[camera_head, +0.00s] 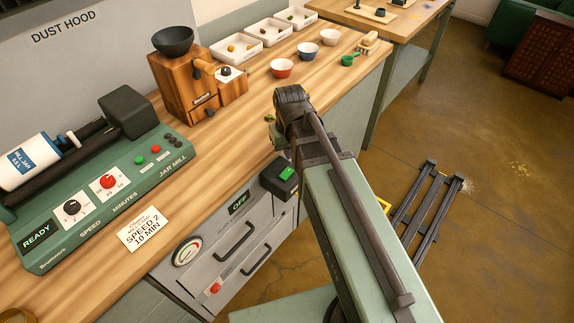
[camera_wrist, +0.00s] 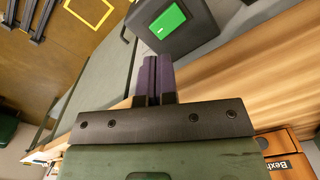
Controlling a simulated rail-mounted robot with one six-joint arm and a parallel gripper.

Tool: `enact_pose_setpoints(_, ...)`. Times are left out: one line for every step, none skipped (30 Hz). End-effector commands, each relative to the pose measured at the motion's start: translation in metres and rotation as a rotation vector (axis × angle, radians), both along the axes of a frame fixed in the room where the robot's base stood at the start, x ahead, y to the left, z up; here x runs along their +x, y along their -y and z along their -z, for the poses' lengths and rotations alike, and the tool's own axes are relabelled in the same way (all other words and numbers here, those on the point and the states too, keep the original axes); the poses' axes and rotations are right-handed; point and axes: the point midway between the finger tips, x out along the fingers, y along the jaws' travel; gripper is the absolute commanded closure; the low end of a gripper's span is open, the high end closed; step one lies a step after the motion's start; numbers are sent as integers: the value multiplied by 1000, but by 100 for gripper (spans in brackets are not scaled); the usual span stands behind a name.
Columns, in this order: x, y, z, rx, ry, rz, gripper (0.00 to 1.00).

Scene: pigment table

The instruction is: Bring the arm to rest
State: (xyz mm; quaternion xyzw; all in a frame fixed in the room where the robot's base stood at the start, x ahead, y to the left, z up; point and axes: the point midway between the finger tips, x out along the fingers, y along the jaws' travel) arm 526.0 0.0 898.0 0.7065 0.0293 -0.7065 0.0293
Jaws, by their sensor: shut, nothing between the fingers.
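My gripper (camera_wrist: 151,76) shows in the wrist view as two dark purple fingers pressed together, with nothing between them. They stand out past a dark bracket with several screws. In the head view my green arm (camera_head: 375,240) rises from the bottom, in front of the bench's right part, and bends at a dark joint by the bench edge. The gripper's fingers cannot be made out there. A black box with a green switch (camera_wrist: 167,20) lies beyond the fingertips in the wrist view; it also shows on the bench front in the head view (camera_head: 285,174).
The wooden bench (camera_head: 228,130) carries a jar mill (camera_head: 110,190) reading READY, a wooden grinder (camera_head: 180,85), small bowls (camera_head: 281,69) and white trays (camera_head: 236,47). The drawer unit below reads OFF. Dark rails (camera_head: 428,210) lie on the open floor at right.

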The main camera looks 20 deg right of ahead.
Motion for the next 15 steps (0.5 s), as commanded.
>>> enact_pose_setpoints(0, 0, -8, 0, 0, 0, 100)
enact_pose_setpoints(0, 0, -8, 0, 0, 0, 100)
enact_pose_setpoints(0, 0, -8, 0, 0, 0, 100)
enact_pose_setpoints(0, 0, -7, 0, 0, 0, 100)
enact_pose_setpoints(0, 0, -7, 0, 0, 0, 100)
enact_pose_setpoints(0, 0, -6, 0, 0, 0, 100)
enact_pose_setpoints(0, 0, -6, 0, 0, 0, 100)
enact_pose_setpoints(0, 0, -6, 0, 0, 0, 100)
enact_pose_setpoints(0, 0, -6, 0, 0, 0, 100)
enact_pose_setpoints(-3, 0, -8, 0, 0, 2, 100)
enact_pose_setpoints(-9, 0, -11, 0, 0, 7, 100)
enact_pose_setpoints(-23, 0, -17, 0, 0, 19, 100)
enact_pose_setpoints(-35, 0, -23, 0, 0, 33, 100)
enact_pose_setpoints(-48, 0, -28, -1, -1, 46, 100)
enact_pose_setpoints(-63, 0, -33, -1, -1, 65, 100)
